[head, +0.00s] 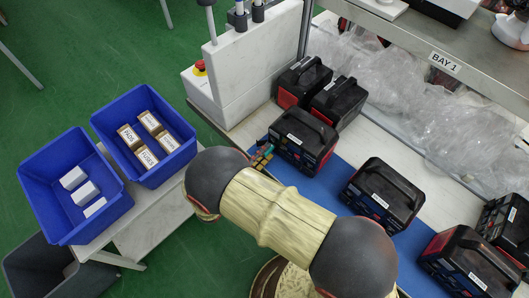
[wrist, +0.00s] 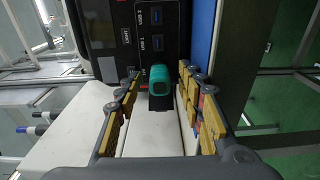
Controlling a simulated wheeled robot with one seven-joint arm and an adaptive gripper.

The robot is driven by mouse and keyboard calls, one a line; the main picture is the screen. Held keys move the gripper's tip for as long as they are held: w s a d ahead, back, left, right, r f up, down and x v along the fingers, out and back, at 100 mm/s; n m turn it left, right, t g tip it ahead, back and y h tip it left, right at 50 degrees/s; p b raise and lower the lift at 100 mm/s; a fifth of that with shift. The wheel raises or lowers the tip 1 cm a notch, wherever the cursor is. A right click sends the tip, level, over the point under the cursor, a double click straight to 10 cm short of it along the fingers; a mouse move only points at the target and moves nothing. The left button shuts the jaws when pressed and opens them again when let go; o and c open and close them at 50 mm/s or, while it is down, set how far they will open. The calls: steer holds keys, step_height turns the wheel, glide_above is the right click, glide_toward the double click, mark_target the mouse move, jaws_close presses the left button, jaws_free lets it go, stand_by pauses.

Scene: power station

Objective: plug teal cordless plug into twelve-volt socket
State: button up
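The teal plug (wrist: 160,79) is in the wrist view, at the front panel of a black power station (wrist: 140,40). A black part shows below its teal end. I cannot tell how deep it sits or whether it is in a socket; the twelve-volt socket is not clearly seen. My gripper (wrist: 160,72) is open, one finger on each side of the plug with gaps between. In the head view my gripper (head: 262,157) is at the front left of the power station (head: 302,140), with a bit of teal (head: 268,148) there.
More power stations stand on the bench: two behind (head: 304,80), one to the right (head: 382,194), others at lower right (head: 468,265). A blue mat (head: 346,177) lies beneath. Two blue bins (head: 118,206) with boxes are left. A shelf (head: 480,70) with plastic wrap is behind.

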steer(key=v, duration=1.1)
steer(key=shift+s+a, duration=0.25)
